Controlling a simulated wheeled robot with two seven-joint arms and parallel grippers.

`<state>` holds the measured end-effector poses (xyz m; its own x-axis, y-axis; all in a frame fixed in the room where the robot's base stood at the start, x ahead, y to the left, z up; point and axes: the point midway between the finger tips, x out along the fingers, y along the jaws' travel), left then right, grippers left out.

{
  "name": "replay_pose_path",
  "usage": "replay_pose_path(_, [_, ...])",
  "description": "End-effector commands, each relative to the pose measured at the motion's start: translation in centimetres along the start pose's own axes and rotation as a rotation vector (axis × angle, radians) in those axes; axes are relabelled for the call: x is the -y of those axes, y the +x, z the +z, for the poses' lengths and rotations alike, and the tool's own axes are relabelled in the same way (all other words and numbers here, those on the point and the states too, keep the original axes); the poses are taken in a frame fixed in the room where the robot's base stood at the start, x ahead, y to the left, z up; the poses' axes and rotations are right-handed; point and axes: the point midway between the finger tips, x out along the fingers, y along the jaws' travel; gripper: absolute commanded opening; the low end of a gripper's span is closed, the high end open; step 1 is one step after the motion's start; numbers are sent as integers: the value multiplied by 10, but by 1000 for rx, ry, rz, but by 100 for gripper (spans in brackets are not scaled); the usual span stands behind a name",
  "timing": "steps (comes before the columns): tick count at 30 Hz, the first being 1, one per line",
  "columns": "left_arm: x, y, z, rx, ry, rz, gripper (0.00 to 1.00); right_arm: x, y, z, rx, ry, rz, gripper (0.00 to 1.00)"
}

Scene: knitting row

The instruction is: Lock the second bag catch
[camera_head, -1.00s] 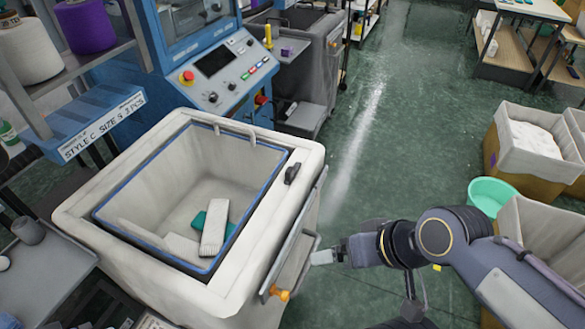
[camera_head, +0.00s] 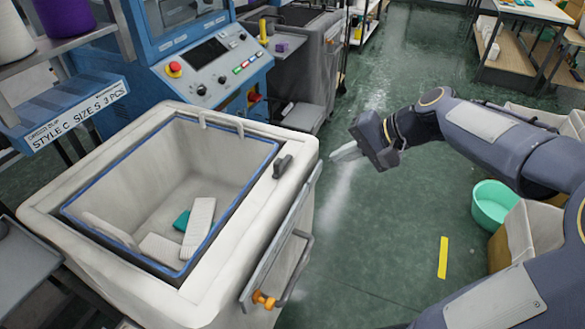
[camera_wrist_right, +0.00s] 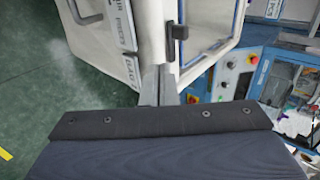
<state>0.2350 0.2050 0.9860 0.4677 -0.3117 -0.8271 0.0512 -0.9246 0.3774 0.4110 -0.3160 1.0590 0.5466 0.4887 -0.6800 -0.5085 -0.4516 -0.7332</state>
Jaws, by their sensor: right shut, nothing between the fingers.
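The white bag (camera_head: 110,285) lines a wheeled bin, with a blue-edged opening and a few pale knitted pieces and a teal piece inside. A black catch (camera_head: 282,166) sits on its right rim near the far corner; it also shows in the right wrist view (camera_wrist_right: 178,32). An orange knob (camera_head: 263,299) is at the near end of the bin's right side. My right gripper (camera_head: 335,155) is shut and empty, right of the black catch and apart from it. In the right wrist view its fingers (camera_wrist_right: 160,80) point toward the bag's rim. My left gripper is not in view.
A metal handle (camera_head: 300,262) runs along the bin's right side. The blue machine with its control panel (camera_head: 205,70) stands behind the bin. A green tub (camera_head: 493,204) and cloth-lined boxes are at the right.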

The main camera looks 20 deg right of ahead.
Motion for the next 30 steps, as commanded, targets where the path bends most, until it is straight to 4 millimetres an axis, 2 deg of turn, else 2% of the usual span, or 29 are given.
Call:
replay_pose_path(9, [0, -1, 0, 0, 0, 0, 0, 1, 0, 0, 0, 1, 0, 0])
replay_pose_path(13, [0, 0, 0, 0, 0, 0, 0, 1, 9, 0, 2, 0, 0, 0])
replay_pose_path(17, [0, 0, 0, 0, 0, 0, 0, 0, 30, 1, 5, 1, 2, 0])
replay_pose_path(27, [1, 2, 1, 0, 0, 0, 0, -1, 103, 1, 4, 0, 3, 0])
replay_pose_path(30, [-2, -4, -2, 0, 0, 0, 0, 14, 112, 1, 3, -3, 1, 0])
